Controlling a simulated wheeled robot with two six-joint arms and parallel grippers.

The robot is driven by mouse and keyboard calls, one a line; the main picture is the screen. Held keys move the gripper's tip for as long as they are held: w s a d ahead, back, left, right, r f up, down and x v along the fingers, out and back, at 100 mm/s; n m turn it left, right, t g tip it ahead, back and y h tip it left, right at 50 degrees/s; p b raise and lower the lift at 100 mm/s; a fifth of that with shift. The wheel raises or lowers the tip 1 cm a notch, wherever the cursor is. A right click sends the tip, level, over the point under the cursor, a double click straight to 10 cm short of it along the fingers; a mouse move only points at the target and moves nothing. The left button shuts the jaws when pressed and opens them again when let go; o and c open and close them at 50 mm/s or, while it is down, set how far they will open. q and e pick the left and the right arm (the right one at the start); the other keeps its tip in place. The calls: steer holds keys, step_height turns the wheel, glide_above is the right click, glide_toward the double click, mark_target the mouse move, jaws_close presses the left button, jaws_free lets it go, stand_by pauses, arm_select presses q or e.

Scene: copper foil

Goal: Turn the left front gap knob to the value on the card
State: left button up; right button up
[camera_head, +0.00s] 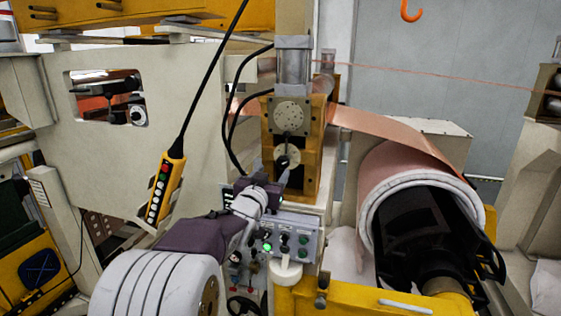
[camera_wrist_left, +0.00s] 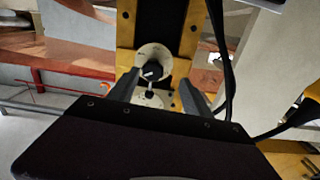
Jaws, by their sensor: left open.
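The black gap knob (camera_head: 284,162) sits on a round pale dial on the front of the yellow roll stand (camera_head: 305,180). A second round dial plate (camera_head: 289,113) is above it. My left gripper (camera_head: 270,172) is open just in front of the lower dial, its fingers pointing at the stand. In the left wrist view the knob (camera_wrist_left: 152,70) shows between the two spread fingers of my left gripper (camera_wrist_left: 160,78), and neither finger clearly touches it. Part of the lower dial is hidden by the gripper. I cannot make out a card with a value. My right gripper is not in view.
A yellow pendant (camera_head: 166,188) hangs from a cable at the left. A grey control box (camera_head: 290,238) with a lit green button stands below the gripper. Copper foil (camera_head: 385,132) runs right to a large roll (camera_head: 400,180). Black hoses (camera_head: 228,120) curve beside the stand.

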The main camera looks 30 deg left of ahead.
mark_target(282, 165)
arm_select(q)
steer(key=w+p, duration=0.1)
steer(key=w, duration=0.2)
steer(key=w+p, duration=0.1)
steer(key=w, duration=0.1)
steer(key=shift+w+d+r+p, duration=0.3)
steer(key=shift+d+r, duration=0.05)
steer(key=shift+r, duration=0.05)
steer(key=shift+w+a+f, duration=0.2)
steer(key=shift+w+a, duration=0.3)
steer(key=shift+w, duration=0.25)
steer(key=shift+a+f, duration=0.1)
steer(key=shift+a, duration=0.15)
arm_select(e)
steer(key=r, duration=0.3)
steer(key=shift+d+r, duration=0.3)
arm_select(q)
steer(key=shift+d, duration=0.3)
steer(key=c, duration=0.9)
jaws_close()
steer(key=shift+a, duration=0.1)
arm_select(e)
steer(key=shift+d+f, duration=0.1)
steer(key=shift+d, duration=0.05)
